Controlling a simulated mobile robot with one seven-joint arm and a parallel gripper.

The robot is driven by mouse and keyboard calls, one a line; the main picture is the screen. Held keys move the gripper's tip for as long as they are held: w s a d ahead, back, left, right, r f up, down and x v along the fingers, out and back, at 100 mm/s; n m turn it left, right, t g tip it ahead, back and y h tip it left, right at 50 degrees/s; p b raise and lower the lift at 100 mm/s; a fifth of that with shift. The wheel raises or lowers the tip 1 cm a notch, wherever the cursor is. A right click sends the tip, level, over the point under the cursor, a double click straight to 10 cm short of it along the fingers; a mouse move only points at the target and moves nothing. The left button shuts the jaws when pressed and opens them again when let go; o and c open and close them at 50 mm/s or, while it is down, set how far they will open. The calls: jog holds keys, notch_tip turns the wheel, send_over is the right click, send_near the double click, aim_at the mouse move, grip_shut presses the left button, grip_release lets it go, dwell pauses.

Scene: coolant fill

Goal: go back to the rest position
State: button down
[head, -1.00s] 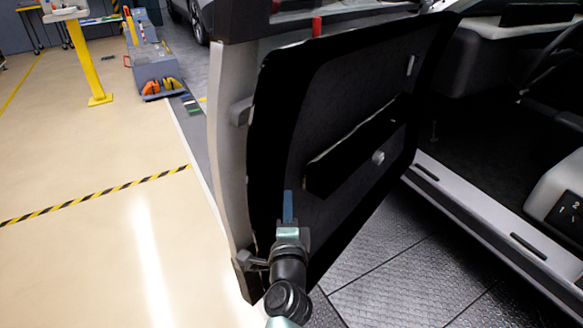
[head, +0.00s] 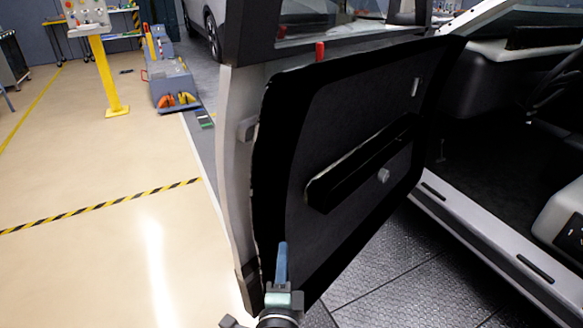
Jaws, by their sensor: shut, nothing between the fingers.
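My gripper (head: 282,262) is at the bottom middle of the head view, its blue fingers pointing up and closed together, with nothing between them. It shows in front of the dark inner panel of the open car door (head: 350,150). I cannot tell how much gap there is between the fingers and the door. The rest of my arm is mostly below the picture's edge.
The car's sill (head: 480,235) and dark interior are at the right. Dark textured floor plates (head: 400,265) lie below the door. The beige floor (head: 90,160) at left is open, crossed by a yellow-black stripe (head: 100,207). A yellow post (head: 106,75) and grey unit (head: 172,82) stand behind.

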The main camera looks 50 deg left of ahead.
jog(key=shift+s+d, duration=0.1)
jog(key=shift+s, duration=0.15)
jog(key=w+d+r+n+t+h, duration=0.1)
jog(key=w+d+r+n+t, duration=0.3)
jog(key=r, duration=0.6)
jog(key=w+d+r+n+t, duration=0.15)
jog(key=d+r, duration=0.35)
jog(key=r, duration=0.5)
jog(key=w+d+r+n+t+h, duration=0.1)
jog(key=w+d+r+n+t, duration=0.3)
jog(key=r, duration=0.6)
jog(key=s+d+r+t+h, duration=0.2)
jog(key=s+d+r+h, duration=0.2)
jog(key=d+r, duration=0.3)
jog(key=s+d+r+m+t+h, duration=0.1)
jog(key=s+d+r+t+h, duration=0.1)
jog(key=s+d+r+h, duration=0.35)
jog(key=s+d+r+t+h, duration=0.2)
jog(key=d+r, duration=0.7)
notch_tip(320, 180, up, 21)
jog(key=a+p, duration=0.1)
jog(key=p, duration=2)
jog(key=shift+w+a+f+g+y+p, duration=0.15)
jog(key=shift+w+a+g+y+p, duration=0.2)
jog(key=shift+w+g, duration=0.1)
